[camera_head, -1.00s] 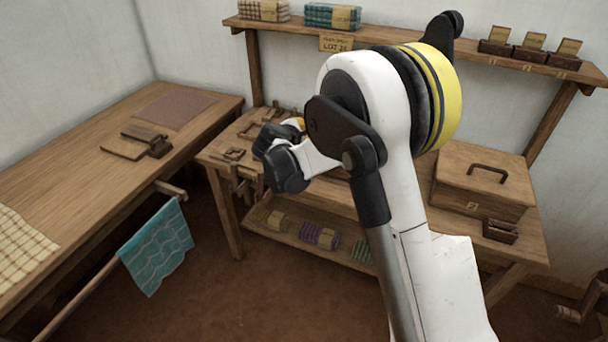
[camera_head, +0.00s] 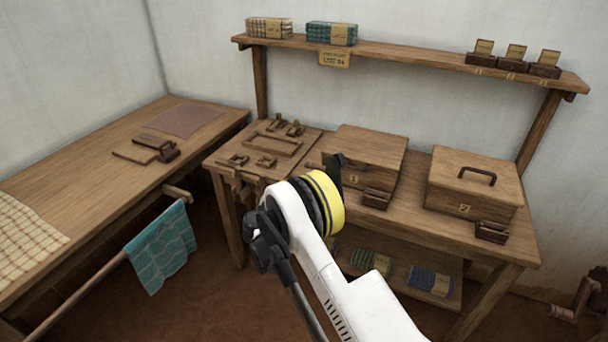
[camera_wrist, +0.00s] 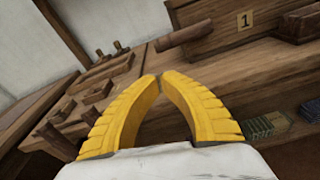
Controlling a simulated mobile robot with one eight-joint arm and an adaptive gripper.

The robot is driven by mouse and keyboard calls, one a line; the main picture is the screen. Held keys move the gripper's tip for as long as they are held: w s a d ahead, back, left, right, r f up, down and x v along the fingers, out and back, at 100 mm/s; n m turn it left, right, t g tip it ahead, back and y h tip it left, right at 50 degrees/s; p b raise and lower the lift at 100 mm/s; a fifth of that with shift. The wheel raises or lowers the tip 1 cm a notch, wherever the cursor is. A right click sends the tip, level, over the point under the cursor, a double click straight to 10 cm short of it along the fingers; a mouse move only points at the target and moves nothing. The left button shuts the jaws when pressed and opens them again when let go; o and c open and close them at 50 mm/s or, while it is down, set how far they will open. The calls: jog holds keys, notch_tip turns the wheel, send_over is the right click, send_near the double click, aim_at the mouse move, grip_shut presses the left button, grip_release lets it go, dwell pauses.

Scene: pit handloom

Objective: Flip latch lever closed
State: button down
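A wooden box marked 1 (camera_head: 368,145) stands on the middle of the bench, and its front shows in the wrist view (camera_wrist: 222,35). A short brown bar (camera_wrist: 183,34) sticks out at this box's left front; it may be the latch lever, but I cannot tell for sure. My gripper (camera_wrist: 160,76) shows two yellow ribbed fingers with their tips together and nothing between them. The tips appear below the bar in the picture, apart from it.
A board with wooden fittings (camera_head: 266,145) lies left of box 1. A second box (camera_head: 472,183) with a handle stands to the right. Small dark blocks (camera_head: 376,198) sit before the boxes. A shelf (camera_head: 410,58) runs above; a lower shelf holds cloth bundles (camera_head: 430,280).

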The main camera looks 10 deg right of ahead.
jog(key=shift+w+d, duration=0.1)
jog(key=b+x, duration=0.3)
jog(key=x, duration=0.5)
jog(key=shift+w+d+f+b, duration=0.2)
jog(key=shift+d+b, duration=0.05)
jog(key=shift+b, duration=0.05)
jog(key=shift+w+d, duration=0.25)
jog(key=shift+w, duration=0.2)
jog(key=shift+r, duration=0.1)
jog(key=shift+r, duration=0.1)
jog(key=shift+r, duration=0.15)
jog(key=shift+w+m, duration=0.1)
jog(key=shift+m, duration=0.2)
